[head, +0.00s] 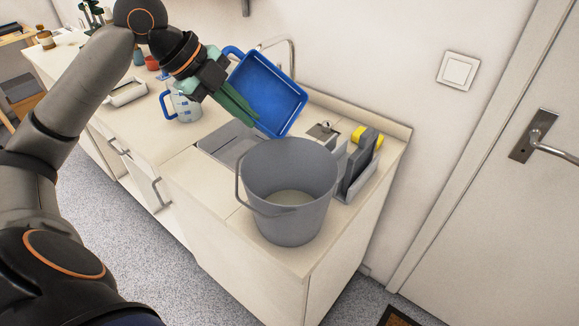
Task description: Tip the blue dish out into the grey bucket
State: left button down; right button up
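The blue dish (268,93) is a shallow tray with a raised rim. It is in the air, steeply tilted, above the sink and behind and left of the bucket; its visible inside looks empty. My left gripper (236,103), with green fingers, is at the dish's left edge and appears shut on it; the exact grip is partly hidden. The grey bucket (287,226) stands upright on the counter's near end, its handle hanging at the left. A pale patch shows at its bottom; I cannot tell whether it is contents. My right gripper is out of view.
A grey sink (228,143) with a curved tap (291,56) lies behind the bucket. A measuring jug (183,104) stands left of it. A grey rack (361,176) with a yellow item (374,138) is right of the bucket. A door (510,200) is at the right.

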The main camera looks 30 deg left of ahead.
pick_arm(q)
jog(key=shift+w+a+f+n+g+h, duration=0.15)
jog(key=shift+a+f+n+g+h, duration=0.15)
jog(key=shift+h, duration=0.3)
jog(key=shift+w+a+f+h+p, duration=0.25)
jog(key=shift+a+h+p, duration=0.2)
jog(key=shift+h, duration=0.25)
jog(key=p, duration=0.1)
jog(key=a+n+g+h+p, duration=0.1)
jog(key=p, duration=0.1)
jog(key=shift+w+a+r, duration=0.3)
jog(key=shift+w+r, duration=0.1)
jog(key=w+a+f+n+g+h+b, duration=0.1)
jog(key=w+a+f+n+h, duration=0.1)
jog(key=a+f+h, duration=0.3)
jog(key=shift+w+a+f+b, duration=0.15)
jog(key=shift+w+f+b, duration=0.2)
jog(key=shift+f, duration=0.6)
